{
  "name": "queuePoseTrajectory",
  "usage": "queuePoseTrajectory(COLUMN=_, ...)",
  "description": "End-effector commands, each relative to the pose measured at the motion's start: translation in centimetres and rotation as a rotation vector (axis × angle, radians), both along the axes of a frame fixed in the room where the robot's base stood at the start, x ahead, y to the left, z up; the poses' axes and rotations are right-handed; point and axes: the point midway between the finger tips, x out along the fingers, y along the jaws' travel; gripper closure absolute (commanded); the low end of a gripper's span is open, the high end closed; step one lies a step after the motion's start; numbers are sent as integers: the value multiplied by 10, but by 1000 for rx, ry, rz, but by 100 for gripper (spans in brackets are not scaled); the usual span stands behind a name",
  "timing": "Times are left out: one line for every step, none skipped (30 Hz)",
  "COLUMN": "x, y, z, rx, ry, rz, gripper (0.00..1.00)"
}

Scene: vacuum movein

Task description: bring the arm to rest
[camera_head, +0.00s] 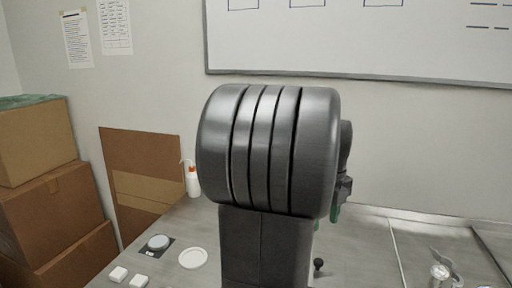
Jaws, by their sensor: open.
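My arm fills the middle of the view, a thick dark grey joint with several black grooves on top of a dark upright link. My gripper (327,217) shows only in part behind the right side of this joint. The rest of the gripper is hidden by the arm.
On the table's left are a white squeeze bottle (193,181), a white dish (193,258), a round disc on a dark pad (158,242) and two white blocks (128,277). Small metal items (440,272) lie front right. Cardboard boxes (48,205) stand far left.

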Motion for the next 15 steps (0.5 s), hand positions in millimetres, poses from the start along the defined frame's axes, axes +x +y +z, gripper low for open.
queuePoseTrajectory(x=1, y=0, z=12, rx=-1, ry=-5, rz=0, gripper=54)
queuePoseTrajectory(x=0, y=0, z=12, rx=0, ry=-1, rz=0, gripper=54)
queuePoseTrajectory(x=-1, y=0, z=-3, rx=2, ry=5, rz=0, gripper=54)
queuePoseTrajectory(x=-1, y=0, z=-9, rx=2, ry=7, rz=0, gripper=54)
queuePoseTrajectory(x=-1, y=0, z=-15, rx=2, ry=5, rz=0, gripper=54)
queuePoseTrajectory(x=-1, y=0, z=-24, rx=2, ry=5, rz=0, gripper=54)
queuePoseTrajectory(x=-1, y=0, z=-29, rx=1, ry=4, rz=0, gripper=54)
queuePoseTrajectory(x=-1, y=0, z=-35, rx=1, ry=5, rz=0, gripper=54)
queuePoseTrajectory(x=-1, y=0, z=-44, rx=2, ry=5, rz=0, gripper=54)
queuePoseTrajectory(x=-1, y=0, z=-50, rx=1, ry=5, rz=0, gripper=54)
queuePoseTrajectory(x=-1, y=0, z=-56, rx=2, ry=5, rz=0, gripper=54)
queuePoseTrajectory(x=-1, y=0, z=-64, rx=1, ry=4, rz=0, gripper=54)
queuePoseTrajectory(x=-1, y=0, z=-70, rx=1, ry=5, rz=0, gripper=54)
queuePoseTrajectory(x=-1, y=0, z=-76, rx=1, ry=5, rz=0, gripper=54)
queuePoseTrajectory(x=-1, y=0, z=-84, rx=1, ry=5, rz=0, gripper=54)
